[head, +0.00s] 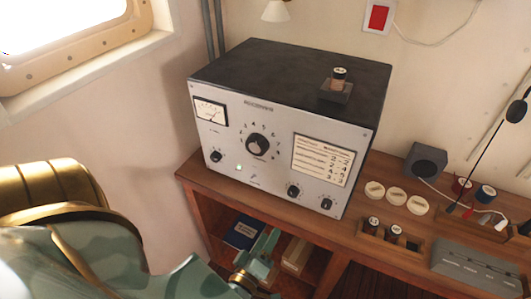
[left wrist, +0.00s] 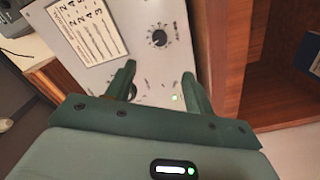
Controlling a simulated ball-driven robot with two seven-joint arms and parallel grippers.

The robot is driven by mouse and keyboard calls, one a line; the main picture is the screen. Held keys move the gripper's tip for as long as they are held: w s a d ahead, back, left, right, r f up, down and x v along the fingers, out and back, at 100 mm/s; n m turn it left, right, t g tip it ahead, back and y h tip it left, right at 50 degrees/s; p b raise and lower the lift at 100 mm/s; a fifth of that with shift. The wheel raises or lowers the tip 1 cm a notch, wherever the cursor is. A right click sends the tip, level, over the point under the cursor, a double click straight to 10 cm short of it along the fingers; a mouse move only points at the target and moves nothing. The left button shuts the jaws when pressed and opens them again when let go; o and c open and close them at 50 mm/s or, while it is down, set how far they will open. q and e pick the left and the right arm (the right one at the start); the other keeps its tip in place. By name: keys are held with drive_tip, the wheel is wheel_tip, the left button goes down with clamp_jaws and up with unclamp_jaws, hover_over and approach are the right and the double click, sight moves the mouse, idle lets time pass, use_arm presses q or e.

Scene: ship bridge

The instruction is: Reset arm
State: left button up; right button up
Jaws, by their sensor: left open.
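My left gripper (head: 266,246) is low in the middle of the head view, in front of the desk and below the receiver's front panel. In the left wrist view its two green fingers (left wrist: 158,76) stand apart with nothing between them. The grey receiver (head: 255,130), with dials, a meter and a printed number card, stands on the wooden desk; its panel also shows beyond the fingers in the left wrist view (left wrist: 110,15). My right gripper is not in view.
The wooden desk (head: 190,178) has open shelves below, holding a blue book (head: 243,232). A dark spool sits in a holder (head: 336,90) on the receiver. Three cream discs (head: 397,196), a small rack (head: 385,239) with spools and a grey box (head: 426,158) stand to the right.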

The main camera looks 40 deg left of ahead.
use_arm(q)
drive_tip(key=shift+s+d, duration=0.1)
drive_tip(key=shift+s, duration=0.35)
drive_tip(key=s+d+f+m+g+h+b, duration=0.1)
drive_tip(key=s+d+f+m+g+h, duration=0.2)
drive_tip(key=f, duration=0.4)
drive_tip(key=s+f+m+g+h+b, duration=0.1)
drive_tip(key=s+f+m+g, duration=0.2)
drive_tip(key=f, duration=0.4)
drive_tip(key=s+d+f+m+g+h+b, duration=0.1)
drive_tip(key=s+d+f+m+h, duration=0.1)
drive_tip(key=s+f+m, duration=0.45)
drive_tip(key=s+a+f+m+g+b, duration=0.1)
drive_tip(key=s+f+m+g+b, duration=0.1)
drive_tip(key=s+f, duration=0.3)
drive_tip(key=s+a+f+m+g+y+b, duration=0.1)
drive_tip(key=s+f+g+b, duration=0.3)
drive_tip(key=f, duration=0.8)
drive_tip(key=s+a+f+m+g+y+b, duration=0.1)
drive_tip(key=s+a+f+m+g+b, duration=0.2)
drive_tip(key=s+f+b, duration=0.2)
drive_tip(key=shift+s+a+f+g, duration=0.2)
drive_tip(key=shift+s+f+g, duration=0.2)
drive_tip(key=shift+s+f, duration=1.2)
drive_tip(key=shift+w+f, duration=0.25)
drive_tip(key=shift+f, duration=0.05)
